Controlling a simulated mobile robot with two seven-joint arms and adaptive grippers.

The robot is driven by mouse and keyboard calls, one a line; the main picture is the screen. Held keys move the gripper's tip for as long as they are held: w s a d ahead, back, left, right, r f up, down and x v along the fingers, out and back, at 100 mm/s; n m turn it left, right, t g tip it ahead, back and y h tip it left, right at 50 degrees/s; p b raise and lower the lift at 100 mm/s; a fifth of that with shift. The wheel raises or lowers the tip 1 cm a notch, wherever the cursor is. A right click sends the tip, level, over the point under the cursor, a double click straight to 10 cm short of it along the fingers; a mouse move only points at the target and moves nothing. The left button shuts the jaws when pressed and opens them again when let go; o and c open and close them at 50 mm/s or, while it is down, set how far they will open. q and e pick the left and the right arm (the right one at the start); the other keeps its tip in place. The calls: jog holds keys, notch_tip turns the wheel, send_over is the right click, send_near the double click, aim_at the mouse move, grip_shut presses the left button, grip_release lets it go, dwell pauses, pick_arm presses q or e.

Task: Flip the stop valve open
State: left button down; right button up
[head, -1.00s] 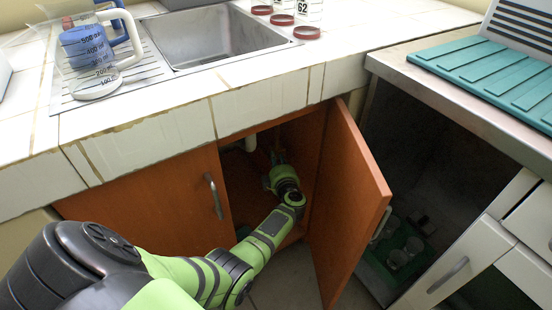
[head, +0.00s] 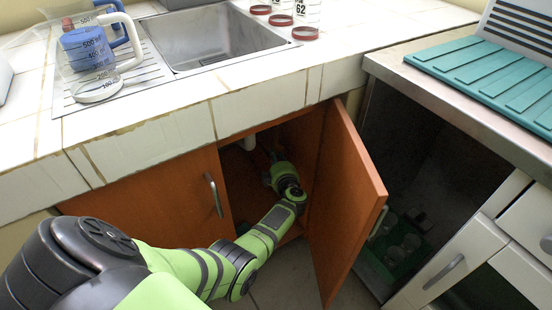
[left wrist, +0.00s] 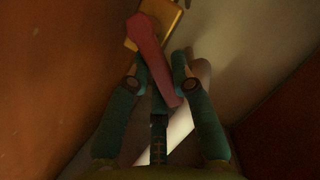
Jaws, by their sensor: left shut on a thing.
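The stop valve shows in the left wrist view as a brass-yellow body (left wrist: 163,14) with a long red lever handle (left wrist: 148,50). The lever slants down and slightly right from the body, between the teal fingers of my left gripper (left wrist: 161,66). The gripper is shut on the lever. In the head view my left gripper (head: 273,163) is deep in the open cabinet under the sink, partly hidden by my green wrist. The valve cannot be made out clearly there. My right gripper is in neither view.
The open orange cabinet door (head: 345,200) stands just right of my forearm. The closed door (head: 150,205) with its handle is to the left. A white drain pipe (head: 246,143) hangs inside the cabinet. The tiled counter (head: 175,131) overhangs the opening.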

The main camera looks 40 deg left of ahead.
pick_arm(q)
jog(key=c, duration=1)
grip_release()
jog(key=shift+d+f, duration=0.15)
jog(key=shift+d, duration=0.05)
jog(key=shift+c, duration=0.2)
jog(key=shift+a, duration=0.1)
jog(key=v, duration=0.7)
jog(key=shift+s, duration=0.15)
